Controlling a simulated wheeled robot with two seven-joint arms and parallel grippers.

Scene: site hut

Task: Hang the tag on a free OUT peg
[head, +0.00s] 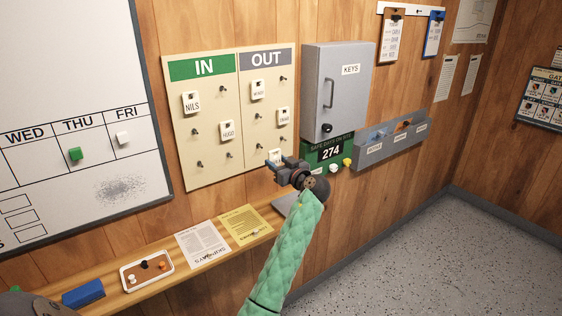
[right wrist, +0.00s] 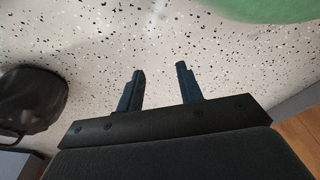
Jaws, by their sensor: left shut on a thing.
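My left gripper (head: 275,166) is in front of the lower right of the OUT panel (head: 246,112). It is shut on a small white tag (head: 274,155), mostly hidden by the fingers; I cannot tell whether the tag touches a peg. Tags hang at the upper left (head: 257,90) and middle right (head: 283,117) of OUT. Bare OUT pegs show at the upper right (head: 283,78), middle left (head: 253,128) and lower left (head: 256,154). My right gripper (right wrist: 160,88) is open and empty above the speckled floor in the right wrist view.
The IN panel (head: 204,150) holds the NILS and HUGO tags. A grey key cabinet (head: 340,85) is right of OUT, with a green 274 sign (head: 318,155) below. A wooden ledge (head: 195,272) with papers and a tray (head: 148,287) runs underneath.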

